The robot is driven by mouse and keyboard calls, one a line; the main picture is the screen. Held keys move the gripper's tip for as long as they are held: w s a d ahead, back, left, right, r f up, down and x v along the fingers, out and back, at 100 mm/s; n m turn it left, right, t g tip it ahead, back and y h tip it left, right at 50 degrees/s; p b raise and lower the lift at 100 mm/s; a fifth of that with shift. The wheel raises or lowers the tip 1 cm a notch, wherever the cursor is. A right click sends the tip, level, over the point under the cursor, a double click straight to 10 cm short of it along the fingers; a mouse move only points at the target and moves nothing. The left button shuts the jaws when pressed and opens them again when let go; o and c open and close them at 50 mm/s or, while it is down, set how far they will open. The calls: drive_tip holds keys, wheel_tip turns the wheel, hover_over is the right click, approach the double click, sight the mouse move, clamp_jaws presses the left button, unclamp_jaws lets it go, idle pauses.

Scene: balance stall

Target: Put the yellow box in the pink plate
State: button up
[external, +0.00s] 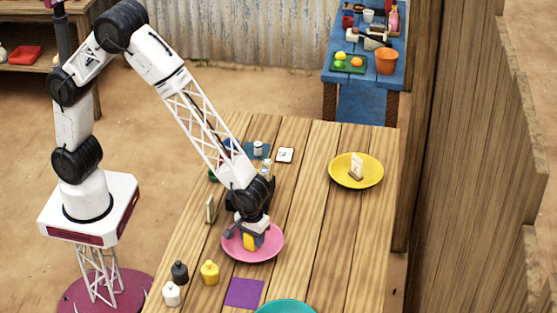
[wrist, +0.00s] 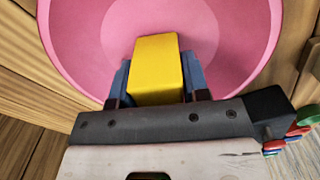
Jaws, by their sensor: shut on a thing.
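The yellow box (wrist: 157,68) is between the two fingers of my gripper (wrist: 158,82) in the wrist view, and the fingers are shut on it. In the external view the yellow box (external: 250,241) shows below my gripper (external: 249,240), over the pink plate (external: 272,250). The pink plate (wrist: 75,45) fills the upper part of the wrist view, behind the box. The box is inside the plate's outline in the external view. I cannot tell whether its underside touches the plate.
A yellow plate (external: 343,179) with a small upright card stands at the right of the table. A teal plate (external: 287,307), a purple square (external: 244,293) and small bottles, black (external: 179,272), yellow (external: 210,272) and white (external: 171,293), are at the front. The table's right side is mostly clear.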

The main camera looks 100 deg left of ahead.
drive_tip(key=shift+f, duration=0.15)
drive_tip(key=o, duration=0.9)
drive_tip(key=shift+o, duration=0.2)
wheel_tip(320, 180, up, 12)
drive_tip(key=shift+r, duration=0.15)
idle(0.5)
